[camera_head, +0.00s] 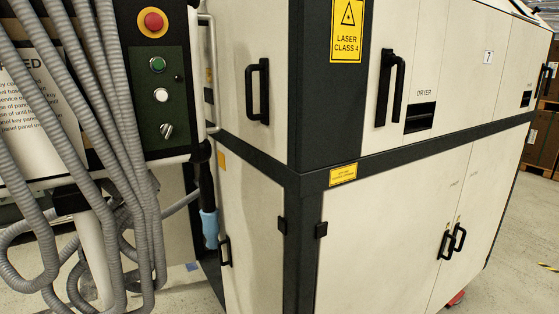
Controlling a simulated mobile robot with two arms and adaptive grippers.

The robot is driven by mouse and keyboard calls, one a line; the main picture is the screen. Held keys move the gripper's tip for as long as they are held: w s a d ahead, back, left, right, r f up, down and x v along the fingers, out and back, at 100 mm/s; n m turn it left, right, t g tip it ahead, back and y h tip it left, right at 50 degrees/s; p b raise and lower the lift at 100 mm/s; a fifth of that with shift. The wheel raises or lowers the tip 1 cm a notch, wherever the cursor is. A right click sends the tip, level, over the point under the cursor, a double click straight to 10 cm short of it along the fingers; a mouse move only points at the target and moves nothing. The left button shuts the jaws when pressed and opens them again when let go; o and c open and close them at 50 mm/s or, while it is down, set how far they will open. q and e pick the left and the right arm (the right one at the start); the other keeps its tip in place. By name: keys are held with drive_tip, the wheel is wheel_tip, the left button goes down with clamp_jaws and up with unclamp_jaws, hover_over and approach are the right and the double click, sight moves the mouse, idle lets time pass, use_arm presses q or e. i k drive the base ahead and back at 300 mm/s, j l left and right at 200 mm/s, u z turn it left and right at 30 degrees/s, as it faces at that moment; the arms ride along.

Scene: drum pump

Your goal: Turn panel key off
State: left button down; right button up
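A dark green control panel (159,100) hangs at the upper left. It carries a green button (157,64), a white button (161,95) and a silver key-like switch (166,130) at the bottom. The switch handle looks tilted, its upper end to the right; its exact setting is too small to tell. A small dark spot (178,78) right of the buttons may be a keyhole. A red emergency-stop button (153,21) on a yellow plate sits above the panel. Neither of my grippers shows in the head view.
Grey corrugated hoses (110,120) hang left of the panel, partly covering a printed sign (28,130). A large white and dark grey machine (390,220) with black handles (257,92) fills the middle and right. Open floor (510,265) shows at the lower right.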

sight(165, 129)
drive_tip(key=k+j+u, duration=0.15)
drive_tip(key=j, duration=0.6)
drive_tip(key=k+j+u, duration=0.1)
drive_tip(key=j, duration=0.65)
drive_tip(key=k+j+u, duration=0.15)
drive_tip(key=j, duration=0.6)
drive_tip(key=j+u, duration=0.1)
drive_tip(key=j, duration=0.7)
drive_tip(key=k, duration=0.05)
